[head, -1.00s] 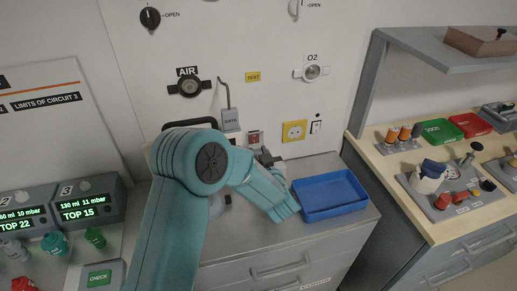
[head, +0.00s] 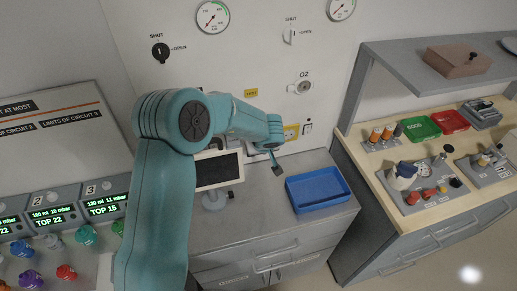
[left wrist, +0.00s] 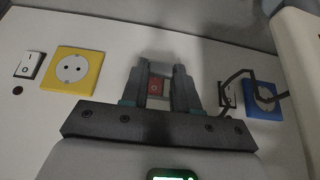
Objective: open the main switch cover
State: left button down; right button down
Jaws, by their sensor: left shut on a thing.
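The red main switch (left wrist: 155,88) shows in the left wrist view on the pale wall panel, between my two dark fingers. A pale, see-through-looking cover (left wrist: 156,68) lies over or around it. Its exact angle is hard to tell. My left gripper (left wrist: 158,76) is shut on this cover, one finger on each side. My right gripper is not in view.
The yellow socket and a rocker switch (left wrist: 30,65) are close beside the gripper, with a blue socket (left wrist: 262,100) on the other side. Below are a blue tray (head: 318,190) and a small dark screen on a stand (head: 218,170). A side bench (head: 380,160) stands right.

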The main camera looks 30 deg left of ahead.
pick_arm(q)
jog(key=r+g+h, duration=0.3)
jog(key=h, duration=0.1)
jog(key=shift+w+a, duration=0.35)
jog(key=shift+a, duration=0.05)
jog(key=shift+g, duration=0.4)
jog(key=c, duration=0.8)
grip_release()
jog(key=shift+c, duration=0.2)
notch_tip(320, 180, up, 16)
jog(key=shift+h, duration=0.3)
